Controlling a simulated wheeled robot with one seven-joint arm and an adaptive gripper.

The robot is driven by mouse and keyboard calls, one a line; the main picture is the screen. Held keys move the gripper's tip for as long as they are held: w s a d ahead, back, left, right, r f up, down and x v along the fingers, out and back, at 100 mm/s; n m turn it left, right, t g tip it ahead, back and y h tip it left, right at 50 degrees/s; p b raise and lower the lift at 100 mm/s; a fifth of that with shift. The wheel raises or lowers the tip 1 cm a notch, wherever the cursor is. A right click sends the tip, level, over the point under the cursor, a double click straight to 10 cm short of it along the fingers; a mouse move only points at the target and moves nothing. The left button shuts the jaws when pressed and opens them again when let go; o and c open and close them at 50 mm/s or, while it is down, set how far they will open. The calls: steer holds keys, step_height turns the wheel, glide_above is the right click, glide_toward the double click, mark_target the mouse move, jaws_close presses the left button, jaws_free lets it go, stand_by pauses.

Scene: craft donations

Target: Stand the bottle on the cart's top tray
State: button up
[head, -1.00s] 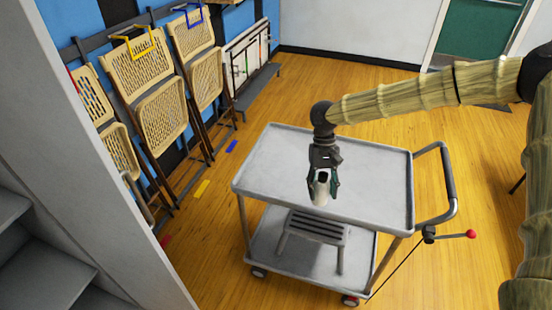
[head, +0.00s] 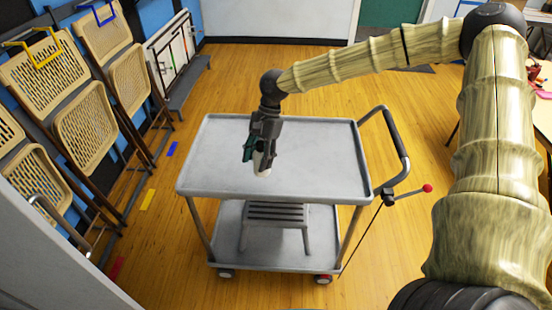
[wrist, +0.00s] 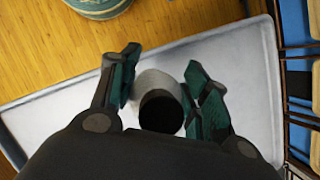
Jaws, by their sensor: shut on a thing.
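A pale bottle with a dark top (wrist: 160,92) sits between the fingers of my gripper (wrist: 165,90) in the wrist view. In the head view my gripper (head: 258,152) is shut on the bottle (head: 264,162) over the left half of the cart's top tray (head: 320,150). The bottle looks close to upright, slightly tilted. I cannot tell whether its base touches the tray. The tray is grey with a raised rim and is otherwise empty.
A grey step stool (head: 275,215) stands on the cart's lower shelf (head: 230,245). The cart's handle (head: 392,135) and a red-knobbed lever (head: 427,188) are on the right. Folded chairs (head: 85,125) lean on the left wall. Wooden floor is open behind the cart.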

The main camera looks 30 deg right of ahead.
steer(key=d+m, duration=0.1)
steer(key=m, duration=0.1)
steer(key=m+t+b, duration=0.1)
steer(key=s+d+m+t+b, duration=0.1)
steer(key=m, duration=0.1)
steer(key=shift+d+f+m, duration=0.1)
steer(key=shift+d+m, duration=0.2)
steer(key=s+d+f+m+t+h+b, duration=0.1)
steer(key=s+m+t+h+b, duration=0.15)
steer(key=m, duration=0.55)
steer(key=s+d+m+t+h+b, duration=0.15)
steer(key=s+m+b, duration=0.25)
steer(key=m, duration=0.4)
steer(key=shift+w+d+f+p, duration=0.45)
steer(key=shift+w+d+f, duration=0.4)
steer(key=shift+w+d, duration=1.1)
steer(key=shift+w+d+f+p, duration=0.5)
steer(key=shift+w+d+f, duration=0.4)
steer(key=shift+w+d, duration=1.1)
steer(key=shift+w+d+f+p, duration=0.45)
steer(key=shift+w+d+f, duration=0.4)
steer(key=shift+w+d, duration=1.1)
steer(key=shift+w+a+f, duration=0.1)
steer(key=shift+w+a, duration=0.05)
steer(key=shift+a, duration=0.05)
steer(key=o, duration=1.1)
steer(key=shift+o, duration=0.2)
